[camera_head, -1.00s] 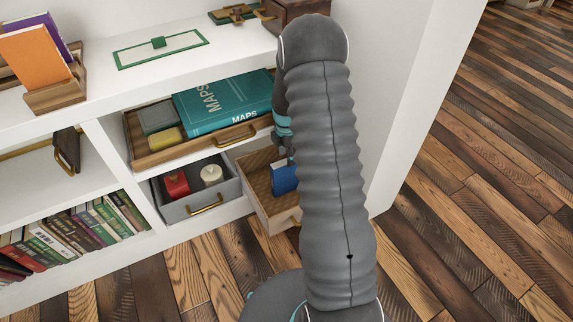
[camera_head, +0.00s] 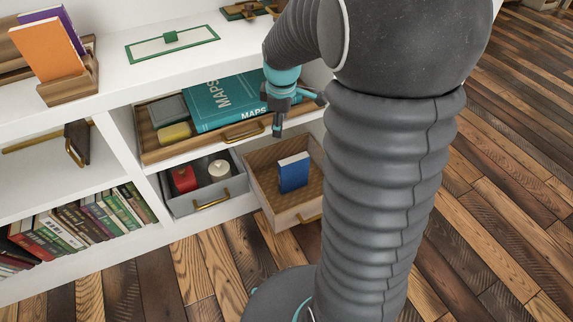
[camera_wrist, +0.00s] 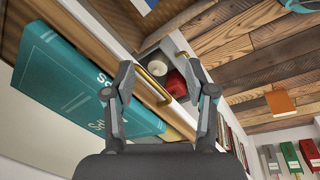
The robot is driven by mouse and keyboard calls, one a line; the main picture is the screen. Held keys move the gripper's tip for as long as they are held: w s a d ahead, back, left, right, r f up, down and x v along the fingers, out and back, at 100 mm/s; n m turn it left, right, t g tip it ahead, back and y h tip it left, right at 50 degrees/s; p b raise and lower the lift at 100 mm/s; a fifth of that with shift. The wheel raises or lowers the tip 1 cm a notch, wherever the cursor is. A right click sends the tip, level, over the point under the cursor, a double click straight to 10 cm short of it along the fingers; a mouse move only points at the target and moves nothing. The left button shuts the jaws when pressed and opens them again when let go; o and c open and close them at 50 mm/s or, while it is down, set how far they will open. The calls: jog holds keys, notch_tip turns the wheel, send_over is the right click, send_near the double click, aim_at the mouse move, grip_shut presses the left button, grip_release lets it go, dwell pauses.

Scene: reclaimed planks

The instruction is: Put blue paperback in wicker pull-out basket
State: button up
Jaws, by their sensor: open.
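The blue paperback (camera_head: 293,173) stands upright inside the wicker pull-out basket (camera_head: 262,200), which is pulled out at the lower right of the shelf unit. My gripper (camera_head: 297,108) is above and apart from the book, in front of the upper drawer. In the wrist view my gripper (camera_wrist: 160,95) shows its two fingers spread with nothing between them. Part of the basket's right side is hidden behind my arm in the head view.
The open wooden drawer (camera_head: 190,153) above holds a large teal MAPS book (camera_head: 225,100). A grey drawer (camera_head: 200,205) beside the basket holds a red item (camera_head: 184,179) and a white candle (camera_head: 219,171). Several books fill the lower left shelf.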

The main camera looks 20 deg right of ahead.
jog(key=s+a+r+m+t, duration=0.1)
jog(key=s+a+r+m, duration=0.1)
jog(key=s, duration=0.5)
jog(key=s+a+r+m+t, duration=0.1)
jog(key=s+a+r+m, duration=0.2)
jog(key=s, duration=0.5)
jog(key=s+a+r+m+t, duration=0.1)
jog(key=s+a+r+m, duration=0.2)
jog(key=s+r+m, duration=0.2)
jog(key=shift+s+a+m, duration=0.15)
jog(key=shift+s+m, duration=0.45)
jog(key=shift+s, duration=0.75)
jog(key=shift+r, duration=0.1)
